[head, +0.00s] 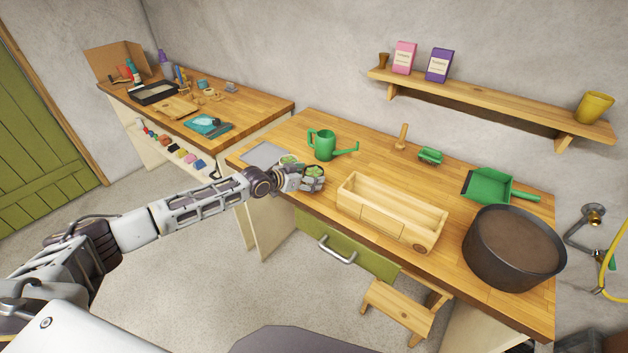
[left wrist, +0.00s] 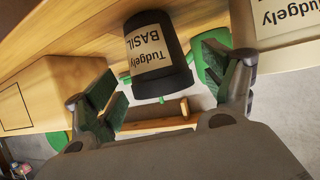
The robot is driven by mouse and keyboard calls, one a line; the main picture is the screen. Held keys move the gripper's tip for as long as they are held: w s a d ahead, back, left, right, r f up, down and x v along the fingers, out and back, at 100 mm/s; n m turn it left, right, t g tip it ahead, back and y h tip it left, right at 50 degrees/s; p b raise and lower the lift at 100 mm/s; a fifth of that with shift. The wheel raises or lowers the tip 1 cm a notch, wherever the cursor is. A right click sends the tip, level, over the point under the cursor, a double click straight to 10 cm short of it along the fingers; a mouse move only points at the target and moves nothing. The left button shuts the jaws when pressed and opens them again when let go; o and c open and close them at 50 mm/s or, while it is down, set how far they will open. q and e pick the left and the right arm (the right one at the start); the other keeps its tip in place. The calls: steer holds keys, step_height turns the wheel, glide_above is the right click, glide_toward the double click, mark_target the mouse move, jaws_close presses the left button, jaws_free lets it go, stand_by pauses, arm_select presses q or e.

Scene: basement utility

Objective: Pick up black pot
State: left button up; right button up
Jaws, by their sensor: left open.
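A small black pot (left wrist: 160,78) with a "Tudgely BASIL" label stands on the workbench in the left wrist view. It shows between the two fingers of my left gripper (head: 314,182), with gaps on both sides. The gripper is open and empty, at the bench's front edge left of the wooden planter box. In the head view, leafy green tops show beside the gripper, and the small pots are mostly hidden by it. A large dark pot (head: 506,263) filled with soil stands at the right end of the bench. My right gripper is not in view.
A white labelled thing (left wrist: 285,18) is close to the black pot. The wooden planter box (head: 382,217) is right of my gripper. A green watering can (head: 323,146) stands behind. A green dustpan (head: 487,184) lies farther right.

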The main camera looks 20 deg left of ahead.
mark_target(314, 171)
arm_select(q)
steer(key=shift+x, duration=1.45)
steer(key=c, duration=1.2)
steer(key=shift+r, duration=0.15)
steer(key=shift+c, duration=0.2)
steer(key=shift+r+b, duration=0.5)
steer(key=shift+r, duration=4.4)
